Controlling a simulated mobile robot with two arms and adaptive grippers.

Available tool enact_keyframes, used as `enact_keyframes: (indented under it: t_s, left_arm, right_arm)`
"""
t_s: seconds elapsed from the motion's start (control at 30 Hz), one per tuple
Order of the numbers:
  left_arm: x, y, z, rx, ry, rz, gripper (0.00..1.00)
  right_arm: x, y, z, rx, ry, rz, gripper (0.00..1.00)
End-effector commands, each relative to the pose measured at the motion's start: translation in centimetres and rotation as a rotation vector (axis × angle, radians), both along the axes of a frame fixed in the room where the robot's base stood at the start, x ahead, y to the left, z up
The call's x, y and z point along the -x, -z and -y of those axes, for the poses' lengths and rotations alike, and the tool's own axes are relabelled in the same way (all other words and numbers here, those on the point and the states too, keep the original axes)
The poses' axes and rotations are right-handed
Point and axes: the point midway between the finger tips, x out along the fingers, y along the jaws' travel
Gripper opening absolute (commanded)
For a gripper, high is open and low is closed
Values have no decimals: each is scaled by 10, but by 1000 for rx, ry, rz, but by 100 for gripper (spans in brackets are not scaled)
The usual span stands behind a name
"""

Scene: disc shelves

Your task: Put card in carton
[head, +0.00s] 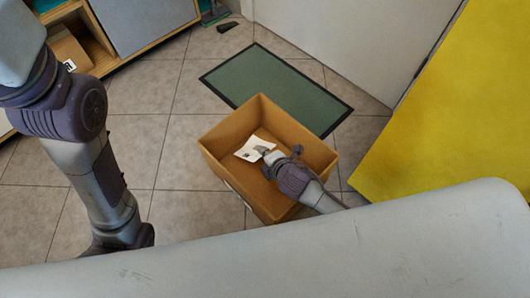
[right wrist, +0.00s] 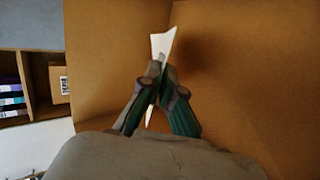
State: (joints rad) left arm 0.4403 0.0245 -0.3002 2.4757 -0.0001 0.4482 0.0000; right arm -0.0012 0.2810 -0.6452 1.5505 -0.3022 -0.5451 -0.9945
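A white card (head: 254,148) with a dark mark shows inside the open brown carton (head: 222,171) on the tiled floor. My right gripper (head: 270,157) reaches into the carton from the lower right, over its near right rim. In the right wrist view the fingers (right wrist: 162,82) are shut on the card (right wrist: 162,45), seen nearly edge-on, with carton walls (right wrist: 115,60) around it. I cannot tell whether the card touches the carton's bottom. My left arm shows at the left of the head view, but its gripper is not visible.
A green mat (head: 275,88) with a dark border lies behind the carton. A shelf unit (head: 110,62) with a small box (head: 68,52) stands at the upper left. A yellow panel (head: 450,110) is at the right. Bare tiles lie left of the carton.

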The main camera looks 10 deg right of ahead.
Motion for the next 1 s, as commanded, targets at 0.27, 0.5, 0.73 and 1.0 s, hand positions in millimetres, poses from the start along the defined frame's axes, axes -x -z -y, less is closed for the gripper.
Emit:
enact_keyframes:
  t_s: [0.27,0.5,0.73,1.0]
  left_arm:
    - [2,0,0,-2,-1,6,58]
    - [2,-1,1,-2,-1,7,58]
    - [2,-1,0,-1,1,8,58]
    - [4,-5,0,2,2,14,58]
  right_arm:
    - [0,9,-1,0,-1,1,0]
    - [0,10,0,-1,-1,1,17]
    - [0,10,0,-1,-1,1,31]
    - [0,0,0,0,0,1,31]
